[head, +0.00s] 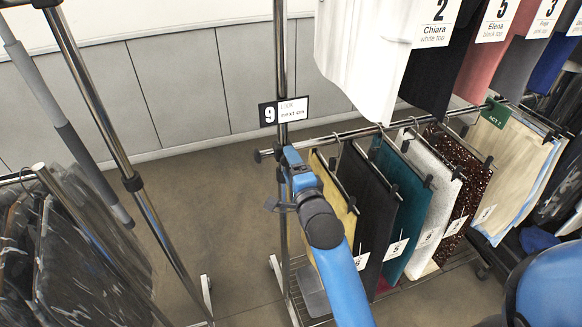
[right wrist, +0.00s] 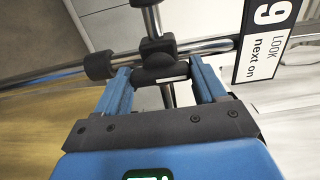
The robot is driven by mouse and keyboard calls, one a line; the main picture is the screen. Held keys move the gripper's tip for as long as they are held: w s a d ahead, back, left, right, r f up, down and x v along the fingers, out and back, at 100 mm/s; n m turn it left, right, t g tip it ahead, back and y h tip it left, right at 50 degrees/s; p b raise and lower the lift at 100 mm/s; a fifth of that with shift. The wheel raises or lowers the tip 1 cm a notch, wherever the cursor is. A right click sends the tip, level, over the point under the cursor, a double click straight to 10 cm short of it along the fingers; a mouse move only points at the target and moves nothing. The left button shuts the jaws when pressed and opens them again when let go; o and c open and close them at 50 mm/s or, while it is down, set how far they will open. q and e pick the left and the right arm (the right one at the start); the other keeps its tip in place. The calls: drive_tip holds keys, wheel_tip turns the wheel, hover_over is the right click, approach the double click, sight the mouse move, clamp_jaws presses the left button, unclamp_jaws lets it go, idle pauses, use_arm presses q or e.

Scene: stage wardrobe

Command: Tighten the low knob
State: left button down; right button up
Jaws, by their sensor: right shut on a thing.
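The low knob (right wrist: 160,73) is a short dark cylinder on the front of a black clamp (right wrist: 157,46), where the low rail crosses the chrome post. My right gripper (right wrist: 163,84) is shut on the knob, with a blue finger on each side of it in the right wrist view. In the head view the right gripper (head: 284,180) is at the post, just below the sign. The knob is hidden there behind the gripper and arm. My left gripper shows in neither view.
A sign marked 9 (head: 284,111) hangs on the post above the gripper. Hanging garments, from a yellow one (head: 337,200) to a sequined one (head: 458,170), fill the low rail to the right. Another rack with dark clothes (head: 85,255) stands left. Bare floor (head: 220,190) lies between.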

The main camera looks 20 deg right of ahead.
idle(0.3)
drive_tip(key=o, duration=1)
drive_tip(key=shift+o, duration=0.2)
drive_tip(key=s+b, duration=0.2)
drive_tip(key=s, duration=0.8)
drive_tip(key=shift+s+d, duration=0.2)
drive_tip(key=shift+s, duration=0.2)
